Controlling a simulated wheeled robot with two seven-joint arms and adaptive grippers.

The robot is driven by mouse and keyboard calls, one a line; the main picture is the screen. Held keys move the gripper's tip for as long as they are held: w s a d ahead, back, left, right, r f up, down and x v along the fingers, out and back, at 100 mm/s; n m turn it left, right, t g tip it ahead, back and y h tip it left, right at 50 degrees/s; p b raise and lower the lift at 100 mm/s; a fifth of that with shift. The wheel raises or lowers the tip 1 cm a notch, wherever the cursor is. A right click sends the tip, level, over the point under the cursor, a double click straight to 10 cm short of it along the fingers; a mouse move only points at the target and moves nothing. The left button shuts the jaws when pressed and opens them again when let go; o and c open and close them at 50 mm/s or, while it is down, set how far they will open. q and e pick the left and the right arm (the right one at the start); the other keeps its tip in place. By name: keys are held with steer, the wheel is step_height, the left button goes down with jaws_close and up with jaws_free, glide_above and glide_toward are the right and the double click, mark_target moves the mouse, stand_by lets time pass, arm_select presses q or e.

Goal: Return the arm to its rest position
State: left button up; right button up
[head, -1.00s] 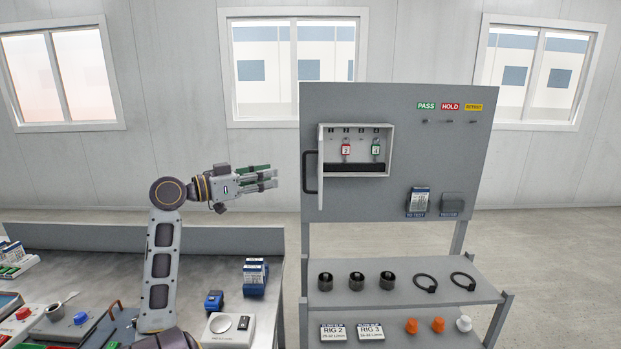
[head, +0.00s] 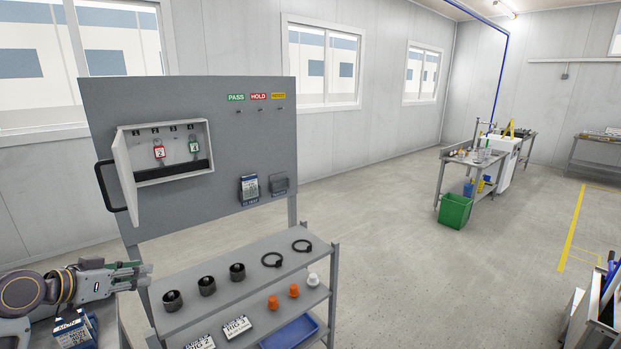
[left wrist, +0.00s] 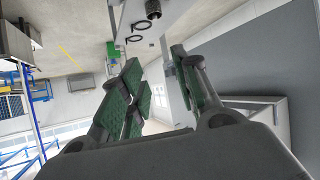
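My left gripper (head: 138,274) is at the lower left of the head view, in front of the left side of the grey rig stand (head: 240,200). In the left wrist view the green-padded fingers of the left gripper (left wrist: 158,90) stand apart with nothing between them. The left forearm lies roughly level, and the rest of that arm is cut off by the picture edge. My right arm and gripper are not in view.
An open key cabinet (head: 172,152) with its door swung out is on the stand's panel. Black rings (head: 207,286) and orange caps (head: 293,290) sit on its shelves. A green bin (head: 455,210) stands by a far bench. The floor between is clear.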

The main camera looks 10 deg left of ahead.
arm_select(q)
steer(key=d+f+g, duration=0.3)
steer(key=d+f, duration=0.4)
steer(key=f, duration=0.4)
steer(key=s+d+f+g, duration=0.2)
steer(key=s+d+f, duration=0.25)
steer(key=d, duration=0.35)
steer(key=s+d+f+m+g+y, duration=0.1)
steer(key=s+d+f, duration=0.3)
steer(key=d+f, duration=0.3)
steer(key=s+d+f+g, duration=0.2)
steer(key=s+d+f, duration=0.25)
steer(key=d, duration=0.35)
step_height(320, 180, down, 32)
steer(key=s+g, duration=0.2)
steer(key=s+a+f, duration=0.2)
steer(key=s+f, duration=0.8)
steer(key=s, duration=0.1)
steer(key=s+a+f, duration=0.1)
steer(key=s+f, duration=0.9)
steer(key=s, duration=0.1)
steer(key=shift+a+f+m+g+y, duration=0.3)
steer(key=shift+a+g, duration=0.1)
steer(key=shift+s, duration=0.1)
